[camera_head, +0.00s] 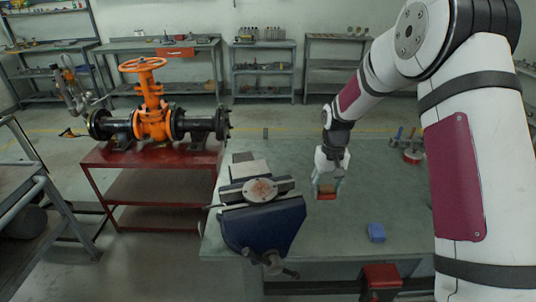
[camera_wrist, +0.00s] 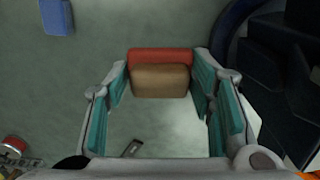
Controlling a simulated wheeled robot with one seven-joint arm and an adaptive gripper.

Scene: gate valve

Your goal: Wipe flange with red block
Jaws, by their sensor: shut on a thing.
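My gripper (camera_head: 327,186) is shut on a red block (camera_head: 326,196) and holds it over the workbench, to the right of the vise. In the wrist view the red block (camera_wrist: 160,56) shows between the teal finger pads, with a tan layer (camera_wrist: 160,80) on one side. A round flange (camera_head: 260,190) with reddish-brown marks on its face lies on top of the blue vise (camera_head: 265,225). The gripper is apart from the flange. The flange is not clearly visible in the wrist view.
A blue block (camera_head: 376,232) lies on the workbench (camera_head: 330,240) right of the vise. A round red container (camera_head: 413,156) with tools stands at the back right. An orange gate valve (camera_head: 152,120) sits on a red table (camera_head: 150,160) at left. The bench middle is mostly clear.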

